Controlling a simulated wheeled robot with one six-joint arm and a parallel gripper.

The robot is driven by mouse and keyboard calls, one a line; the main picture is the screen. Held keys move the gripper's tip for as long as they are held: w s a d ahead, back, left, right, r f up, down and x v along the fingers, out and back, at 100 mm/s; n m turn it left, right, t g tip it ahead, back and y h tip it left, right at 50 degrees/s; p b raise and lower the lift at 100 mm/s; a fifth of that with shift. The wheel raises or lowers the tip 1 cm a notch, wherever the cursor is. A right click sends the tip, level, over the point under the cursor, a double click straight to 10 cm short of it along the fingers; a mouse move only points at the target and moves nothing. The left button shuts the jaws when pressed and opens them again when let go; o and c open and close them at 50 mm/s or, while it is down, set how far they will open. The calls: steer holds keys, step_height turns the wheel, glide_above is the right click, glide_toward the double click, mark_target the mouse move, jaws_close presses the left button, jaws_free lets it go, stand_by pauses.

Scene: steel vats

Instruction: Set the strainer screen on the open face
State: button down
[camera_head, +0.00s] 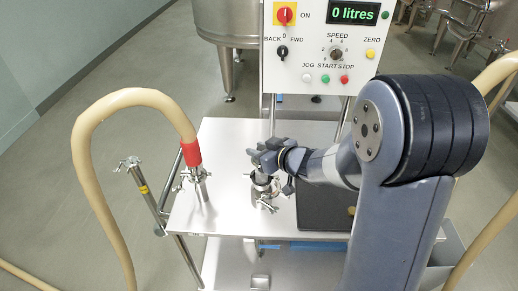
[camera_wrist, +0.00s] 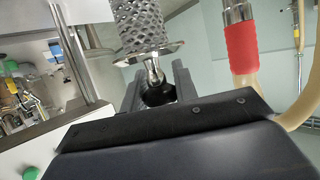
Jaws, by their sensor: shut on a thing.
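The strainer screen (camera_wrist: 143,27) is a perforated steel cylinder with a flat round flange (camera_wrist: 150,53) and a short knobbed stem. My gripper (camera_wrist: 157,88) is shut on the stem's knob in the wrist view. In the head view my gripper (camera_head: 266,157) is over the steel trolley top, directly above an upright steel fitting with a clamp (camera_head: 266,198). The gripper partly covers this fitting. I cannot tell from the head view whether the screen touches it, and its open face is not clearly visible.
Left of the fitting, a beige hose with a red cuff (camera_head: 191,153) ends in a clamped steel joint. A steel pipe stub (camera_head: 130,163) stands beyond the trolley's left edge. A control panel (camera_head: 325,48) stands behind. A dark plate (camera_head: 325,205) lies right of the fitting.

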steer(key=shift+f+b, duration=2.85)
steer(key=shift+f, duration=0.95)
steer(key=c, duration=1)
jaws_free()
steer(key=shift+c, duration=0.2)
steer(key=p+v, duration=0.1)
steer(key=v, duration=1)
steer(key=shift+w+a+f, duration=0.1)
steer(key=shift+a, duration=0.05)
steer(key=b+x, duration=0.1)
steer(key=x, duration=0.9)
steer(key=shift+w+a+f, duration=0.1)
steer(key=shift+w, duration=0.05)
steer(key=shift+w+a+r+p, duration=0.1)
steer(key=shift+w+r+p, duration=0.05)
steer(key=shift+r+p, duration=0.15)
steer(key=shift+r, duration=0.3)
